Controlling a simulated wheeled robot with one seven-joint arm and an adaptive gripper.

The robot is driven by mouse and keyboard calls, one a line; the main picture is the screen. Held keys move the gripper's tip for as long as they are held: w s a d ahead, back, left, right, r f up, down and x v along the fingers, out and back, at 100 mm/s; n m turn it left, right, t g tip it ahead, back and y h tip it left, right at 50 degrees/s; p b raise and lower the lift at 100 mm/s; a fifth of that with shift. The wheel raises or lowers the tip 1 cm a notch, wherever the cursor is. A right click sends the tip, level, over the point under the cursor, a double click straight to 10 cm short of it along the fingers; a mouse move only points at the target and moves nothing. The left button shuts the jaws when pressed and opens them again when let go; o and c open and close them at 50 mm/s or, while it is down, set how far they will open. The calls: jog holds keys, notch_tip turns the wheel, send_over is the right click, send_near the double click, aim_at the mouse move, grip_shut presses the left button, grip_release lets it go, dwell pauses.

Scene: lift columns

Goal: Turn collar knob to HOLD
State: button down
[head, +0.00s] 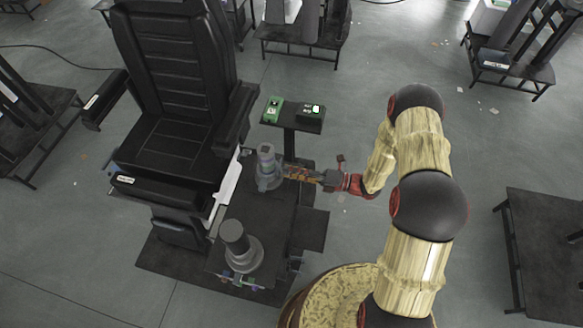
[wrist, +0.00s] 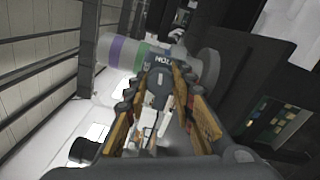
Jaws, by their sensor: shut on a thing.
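The lift column (head: 267,168) stands grey and upright on the black platform in the head view. In the wrist view the column (wrist: 122,52) lies across the picture, with a purple band and a green band and some lettering too small to read surely. A dark collar knob (wrist: 159,84) sticks out from it towards the wrist camera. My gripper (head: 286,172) reaches the column from the right. In the wrist view my gripper's fingers (wrist: 162,76) lie on both sides of the knob and are shut on it. The fingers hide part of the knob, and I cannot read its setting.
A second grey column (head: 235,238) stands nearer on the platform. A black seat (head: 165,130) is close on the left. A green box (head: 272,110) and a black box with a lit green button (head: 310,115) sit on a stand behind.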

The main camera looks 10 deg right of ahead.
jog(key=shift+m+p, duration=0.4)
jog(key=shift+m, duration=0.6)
jog(key=c, duration=1.5)
grip_release()
jog(key=shift+d, duration=0.1)
jog(key=v, duration=1.2)
